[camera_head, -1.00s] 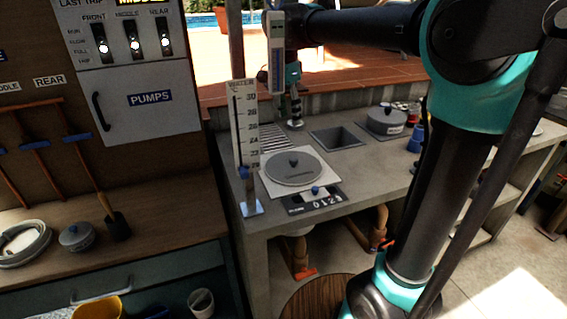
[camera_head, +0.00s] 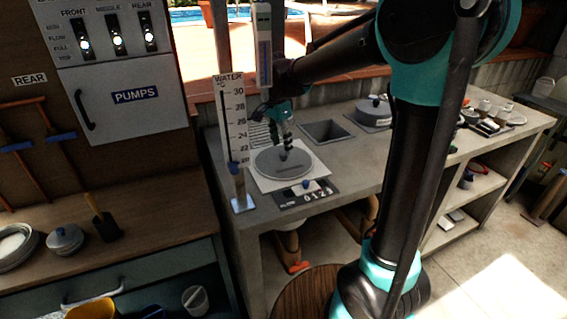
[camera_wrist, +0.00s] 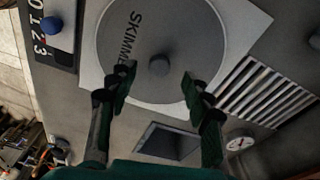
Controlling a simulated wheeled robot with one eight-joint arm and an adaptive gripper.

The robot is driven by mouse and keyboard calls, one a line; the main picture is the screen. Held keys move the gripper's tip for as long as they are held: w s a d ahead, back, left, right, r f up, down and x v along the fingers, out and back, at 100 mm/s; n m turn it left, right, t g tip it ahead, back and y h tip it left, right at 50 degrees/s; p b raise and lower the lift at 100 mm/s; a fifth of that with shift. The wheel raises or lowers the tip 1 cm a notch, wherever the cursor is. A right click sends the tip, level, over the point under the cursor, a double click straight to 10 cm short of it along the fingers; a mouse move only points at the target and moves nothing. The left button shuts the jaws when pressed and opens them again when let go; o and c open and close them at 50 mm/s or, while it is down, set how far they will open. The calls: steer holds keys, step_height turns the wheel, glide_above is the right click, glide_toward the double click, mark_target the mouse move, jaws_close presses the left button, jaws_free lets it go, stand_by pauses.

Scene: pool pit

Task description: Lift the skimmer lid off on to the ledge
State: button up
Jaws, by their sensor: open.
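The skimmer lid (camera_head: 268,164) is a round grey disc with a small dark knob, lying on a pale square plate (camera_head: 318,176) in the ledge top. The wrist view shows the lid (camera_wrist: 130,45) with "SKIMME" lettering and its round knob (camera_wrist: 159,65). My gripper (camera_head: 286,152) is over the lid, by the knob. In the wrist view my gripper (camera_wrist: 158,80) is open, its two fingers apart on either side of the knob, with nothing held. Whether the fingertips touch the lid cannot be told.
The grey ledge (camera_head: 352,165) has a square opening (camera_head: 326,131) and a lidded grey pot (camera_head: 374,112) behind the lid. A slotted grate (camera_wrist: 265,90) lies beside it. A water gauge (camera_head: 234,130) stands at left. A numbered slider panel (camera_head: 306,194) sits in front.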

mark_target(283, 153)
steer(key=f, duration=0.4)
steer(key=shift+w+d+f, duration=0.1)
steer(key=shift+w+d, duration=0.05)
steer(key=shift+d, duration=0.15)
steer(key=shift+c, duration=0.2)
jaws_close()
